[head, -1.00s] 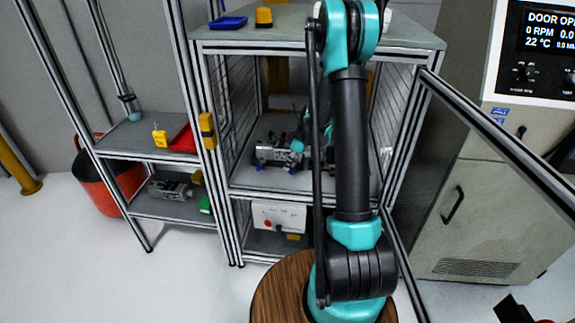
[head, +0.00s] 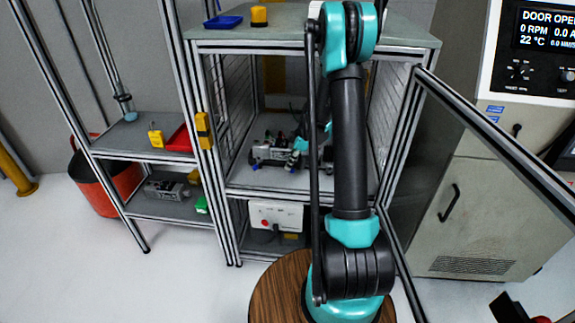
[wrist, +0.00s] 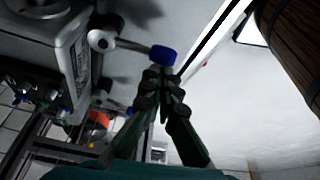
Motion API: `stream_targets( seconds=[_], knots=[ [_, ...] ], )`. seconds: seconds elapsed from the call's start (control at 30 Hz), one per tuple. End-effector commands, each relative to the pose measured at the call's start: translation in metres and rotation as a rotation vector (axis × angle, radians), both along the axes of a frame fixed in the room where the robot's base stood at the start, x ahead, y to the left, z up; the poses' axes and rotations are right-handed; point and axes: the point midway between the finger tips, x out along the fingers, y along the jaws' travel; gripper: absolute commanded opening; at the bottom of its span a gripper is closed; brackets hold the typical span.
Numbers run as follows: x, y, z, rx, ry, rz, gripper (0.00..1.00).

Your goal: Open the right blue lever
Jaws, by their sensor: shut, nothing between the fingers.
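In the wrist view, a pale lever with a blue end cap (wrist: 162,56) sticks out to the right from a round white hub (wrist: 102,40) on a grey metal device (wrist: 50,42). My gripper (wrist: 160,76) is shut and empty, its dark fingertips right at the underside of the blue cap in the picture. I cannot tell whether they touch it. In the head view, the device (head: 268,152) sits on the enclosure's middle shelf. My arm hides its right side, and my gripper's fingers cannot be made out there.
The enclosure's framed door (head: 495,140) stands open on the right. Metal posts and mesh sides bound the shelf around my arm. A white box with a red button (head: 277,216) sits below. A side rack (head: 135,140) holds trays and parts on the left.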

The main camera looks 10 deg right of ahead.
Motion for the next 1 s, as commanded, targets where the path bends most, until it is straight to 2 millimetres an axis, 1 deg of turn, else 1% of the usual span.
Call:
stream_targets(
  seconds=[0.13, 0.57, 1.0],
  knots=[
    [-0.001, -0.007, 0.0, 0.0, 0.001, 0.131, 0.0],
    [0.002, -0.034, 0.0, -0.001, 0.0, 0.123, 0.0],
    [0.016, -0.058, 0.0, -0.001, 0.001, 0.122, 0.0]
  ],
)
